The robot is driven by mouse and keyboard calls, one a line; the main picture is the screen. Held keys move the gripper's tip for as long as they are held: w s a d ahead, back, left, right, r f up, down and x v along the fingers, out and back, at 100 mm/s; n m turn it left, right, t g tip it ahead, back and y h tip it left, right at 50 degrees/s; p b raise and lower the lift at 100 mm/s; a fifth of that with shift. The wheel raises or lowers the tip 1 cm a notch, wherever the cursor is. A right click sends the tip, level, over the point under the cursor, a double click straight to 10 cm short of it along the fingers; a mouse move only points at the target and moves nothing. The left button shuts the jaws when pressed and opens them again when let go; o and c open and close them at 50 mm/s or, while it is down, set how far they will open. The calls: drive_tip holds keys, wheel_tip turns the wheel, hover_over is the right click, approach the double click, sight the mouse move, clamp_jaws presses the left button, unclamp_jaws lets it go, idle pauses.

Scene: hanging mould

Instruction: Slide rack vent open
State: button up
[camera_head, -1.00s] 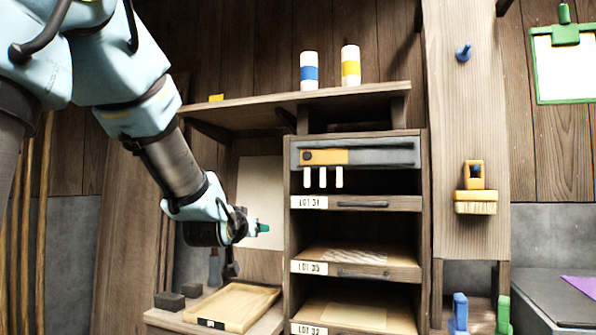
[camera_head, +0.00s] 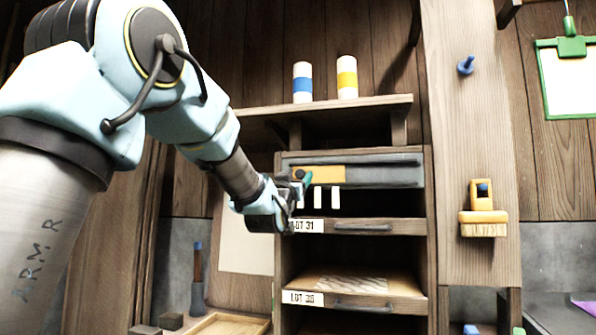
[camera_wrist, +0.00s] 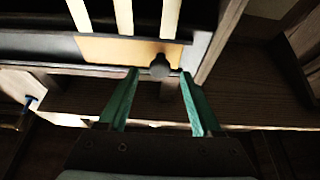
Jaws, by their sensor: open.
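The rack vent is a grey strip (camera_head: 385,174) with an orange-yellow slide plate (camera_head: 322,174) at its left part, at the top of the wooden rack. A dark round knob (camera_wrist: 160,66) stands on the plate's end; the plate (camera_wrist: 115,50) also shows in the wrist view. White slots (camera_head: 318,197) show below the strip. My gripper (camera_head: 302,178) is at the left end of the vent. In the wrist view its green fingers (camera_wrist: 158,80) are apart, with the knob between and just beyond their tips. I cannot tell whether either finger touches it.
The rack holds drawers labelled LOT 31 (camera_head: 375,227) and below. A shelf (camera_head: 350,106) with a blue-banded canister (camera_head: 302,83) and a yellow-banded canister (camera_head: 347,79) overhangs the vent. A wooden post (camera_head: 465,130) with a brush (camera_head: 483,217) stands at the right.

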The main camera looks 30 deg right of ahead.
drive_tip(key=shift+x, duration=0.8)
drive_tip(key=shift+c, duration=0.3)
clamp_jaws()
idle(0.6)
